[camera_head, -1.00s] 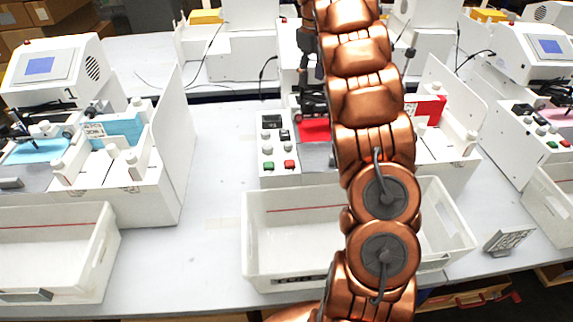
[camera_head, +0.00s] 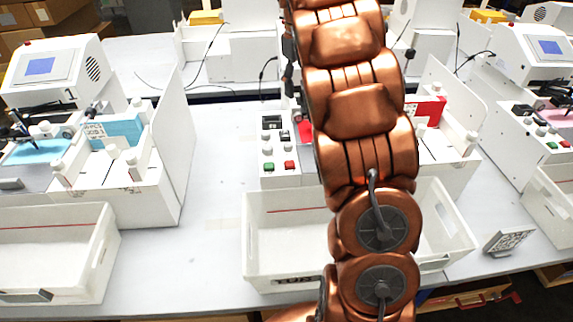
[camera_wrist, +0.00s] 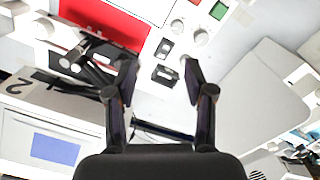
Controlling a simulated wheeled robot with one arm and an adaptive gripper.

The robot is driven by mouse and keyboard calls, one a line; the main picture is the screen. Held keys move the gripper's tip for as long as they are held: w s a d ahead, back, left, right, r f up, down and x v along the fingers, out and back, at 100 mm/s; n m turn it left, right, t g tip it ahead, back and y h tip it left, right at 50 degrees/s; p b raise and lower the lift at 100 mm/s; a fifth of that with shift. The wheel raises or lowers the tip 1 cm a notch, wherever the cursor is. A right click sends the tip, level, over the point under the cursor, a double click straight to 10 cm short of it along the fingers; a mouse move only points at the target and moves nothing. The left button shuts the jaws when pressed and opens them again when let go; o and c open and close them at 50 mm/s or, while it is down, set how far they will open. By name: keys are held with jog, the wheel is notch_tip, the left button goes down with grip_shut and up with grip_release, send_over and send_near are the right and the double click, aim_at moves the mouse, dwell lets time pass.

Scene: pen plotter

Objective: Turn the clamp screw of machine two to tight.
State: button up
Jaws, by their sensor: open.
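Machine two shows in the wrist view, with a white housing marked 2 (camera_wrist: 18,86) and a blue screen (camera_wrist: 55,148). Its dark pen carriage (camera_wrist: 95,68) reaches over a red sheet (camera_wrist: 108,22). Small round parts sit on the carriage, but I cannot tell which is the clamp screw or how it is set. My gripper (camera_wrist: 160,75) is open and empty, above the machine between the carriage and the control panel. In the head view my arm hides the gripper and most of machine two; its control panel (camera_head: 279,150) shows.
The panel carries switches (camera_wrist: 166,74), grey knobs (camera_wrist: 201,37) and a green button (camera_wrist: 218,9). A white bin (camera_head: 290,235) stands in front of machine two. Machine one (camera_head: 130,185) is at left, another machine (camera_head: 525,130) at right. Bare table (camera_head: 215,170) lies left of machine two.

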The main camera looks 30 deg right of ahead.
jog(key=s+a+f, duration=0.2)
jog(key=s+a, duration=0.5)
jog(key=s, duration=0.2)
jog(key=s+a+f+m, duration=0.1)
jog(key=s+a+f, duration=0.1)
jog(key=s+a, duration=0.6)
jog(key=shift+s+f+m+g, duration=0.2)
jog(key=shift+s+m+g, duration=0.15)
jog(key=shift+s, duration=0.55)
jog(key=shift+a, duration=0.15)
jog(key=s+a+f, duration=0.3)
jog(key=s+f, duration=0.1)
jog(key=s, duration=0.3)
jog(key=s+a+f, duration=0.3)
jog(key=s+f, duration=0.1)
jog(key=s, duration=0.4)
jog(key=shift+s+n+g, duration=0.15)
jog(key=shift+n+g, duration=0.2)
jog(key=shift+n, duration=0.1)
jog(key=shift+a+r, duration=0.1)
